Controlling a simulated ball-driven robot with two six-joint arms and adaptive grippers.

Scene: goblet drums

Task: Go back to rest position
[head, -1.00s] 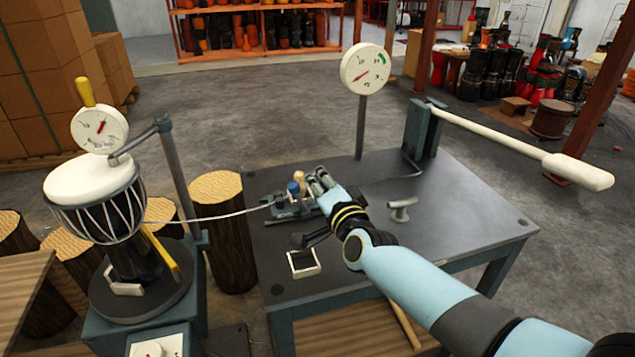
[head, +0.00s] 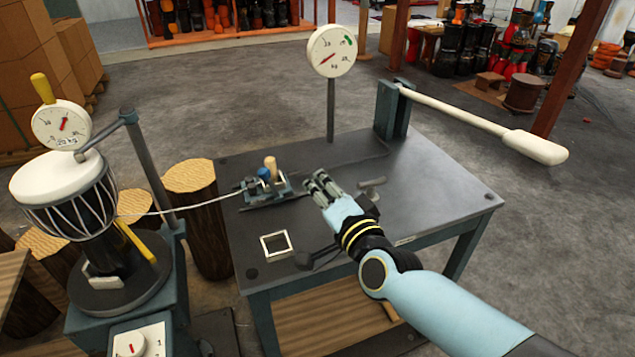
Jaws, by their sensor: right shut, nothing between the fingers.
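My right gripper (head: 318,186) is over the dark work table (head: 430,190), shut and empty. It is a little right of the small clamp device (head: 268,186), which has a blue knob and a tan knob, and it looks apart from it. A cord (head: 170,211) runs from the device to the goblet drum (head: 70,205) on its stand at the left. My right arm comes in from the lower right and hides part of the table's front edge. My left gripper is not in view.
A round dial gauge (head: 332,50) stands on a post at the table's back. A long white-tipped lever (head: 535,147) reaches past the table's right side. A square frame (head: 276,245) and a small grey piece (head: 372,182) lie on the table. Wooden stumps (head: 192,177) stand left.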

